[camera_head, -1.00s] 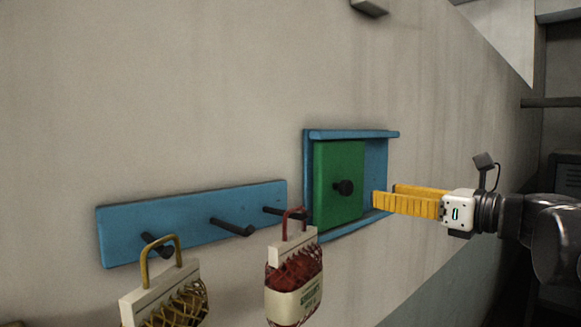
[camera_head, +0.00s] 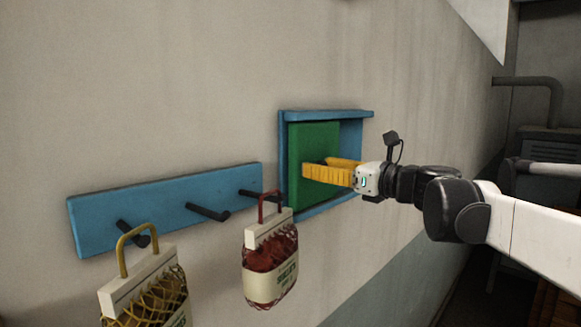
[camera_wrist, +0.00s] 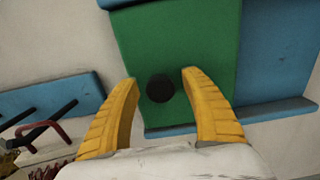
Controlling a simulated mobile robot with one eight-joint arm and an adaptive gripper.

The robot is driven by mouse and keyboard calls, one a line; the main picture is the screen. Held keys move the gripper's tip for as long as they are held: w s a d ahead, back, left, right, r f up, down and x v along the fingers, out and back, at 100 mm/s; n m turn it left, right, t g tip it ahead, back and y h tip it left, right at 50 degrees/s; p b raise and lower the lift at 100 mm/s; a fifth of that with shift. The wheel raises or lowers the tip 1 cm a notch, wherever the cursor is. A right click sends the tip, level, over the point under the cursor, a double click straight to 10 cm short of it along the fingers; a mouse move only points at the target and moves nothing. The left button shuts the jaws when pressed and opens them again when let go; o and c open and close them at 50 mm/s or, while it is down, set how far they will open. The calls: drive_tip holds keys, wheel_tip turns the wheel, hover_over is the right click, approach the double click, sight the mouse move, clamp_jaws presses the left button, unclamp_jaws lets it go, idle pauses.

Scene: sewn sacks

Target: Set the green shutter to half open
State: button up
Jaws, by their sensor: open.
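The green shutter (camera_head: 313,140) sits at the left of its blue frame (camera_head: 350,140), and a bare blue strip of the frame shows to its right. Its round black knob (camera_wrist: 160,88) is clear in the wrist view, but mostly hidden behind my fingers in the head view. My gripper (camera_head: 318,166) has two yellow fingers and is in front of the shutter. In the wrist view my gripper (camera_wrist: 160,82) is open, with one finger on each side of the knob and a gap on both sides. I cannot tell how deep the fingers reach along the knob.
A blue peg rail (camera_head: 165,208) with black pegs is on the wall to the left. A red net sack (camera_head: 270,268) hangs near the frame's lower left, and a yellow net sack (camera_head: 150,295) hangs further left. The wall right of the frame is clear.

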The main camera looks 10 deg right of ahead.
clamp_jaws()
drive_tip(key=w+d, duration=0.4)
drive_tip(key=d, duration=0.2)
drive_tip(key=shift+w+d+b, duration=0.2)
drive_tip(key=shift+w+b, duration=0.15)
unclamp_jaws()
drive_tip(key=v, duration=1.2)
